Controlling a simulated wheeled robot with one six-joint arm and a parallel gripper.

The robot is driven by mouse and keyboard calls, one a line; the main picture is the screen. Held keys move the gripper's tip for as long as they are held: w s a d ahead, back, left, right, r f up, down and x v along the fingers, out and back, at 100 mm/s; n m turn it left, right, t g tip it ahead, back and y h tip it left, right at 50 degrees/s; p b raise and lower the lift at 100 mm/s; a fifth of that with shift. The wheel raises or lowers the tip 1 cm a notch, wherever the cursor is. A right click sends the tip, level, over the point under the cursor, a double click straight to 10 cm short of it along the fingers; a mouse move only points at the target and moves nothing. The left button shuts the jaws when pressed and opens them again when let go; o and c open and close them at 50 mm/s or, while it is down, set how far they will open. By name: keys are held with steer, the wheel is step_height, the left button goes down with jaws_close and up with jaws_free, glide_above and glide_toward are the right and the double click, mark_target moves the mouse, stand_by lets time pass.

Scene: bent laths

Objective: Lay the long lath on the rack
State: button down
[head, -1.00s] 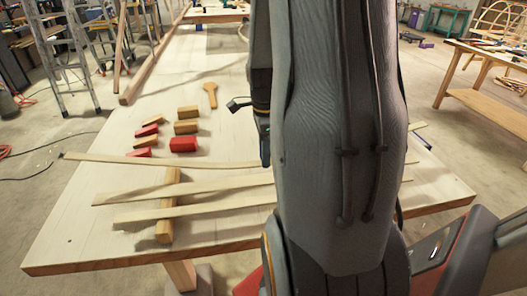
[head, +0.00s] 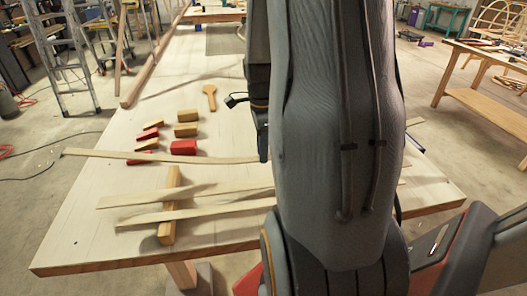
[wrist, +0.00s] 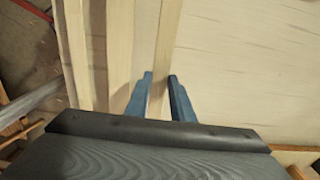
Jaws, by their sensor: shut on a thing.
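A long, pale, slightly bent lath (head: 190,159) runs across the table from the left into the area behind my arm. In the wrist view the lath (wrist: 166,45) passes between the blue fingers of my gripper (wrist: 161,80), which is shut on it. My gripper's fingertips are hidden in the head view. The rack shows as a wooden bar (head: 167,231) near the table's front edge. Two other laths, a rear one (head: 135,200) and a front one (head: 140,217), lie across it. The held lath is beyond these two, and its right end is hidden.
Red blocks (head: 184,147) and wooden blocks (head: 187,115) stand on the table (head: 90,225) just beyond the held lath, which overlaps one red block in the picture. A wooden spoon-shaped piece (head: 210,92) lies farther back. The table's left front area is clear.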

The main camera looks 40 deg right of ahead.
steer(key=shift+f, duration=0.1)
stand_by(0.4)
steer(key=shift+f+b, duration=1.4)
steer(key=shift+f, duration=0.95)
steer(key=shift+f, duration=0.55)
steer(key=c, duration=1.5)
jaws_free()
steer(key=shift+o, duration=1.1)
steer(key=shift+r, duration=0.1)
steer(key=shift+r+p, duration=2.2)
steer(key=shift+r, duration=0.7)
steer(key=shift+r, duration=0.1)
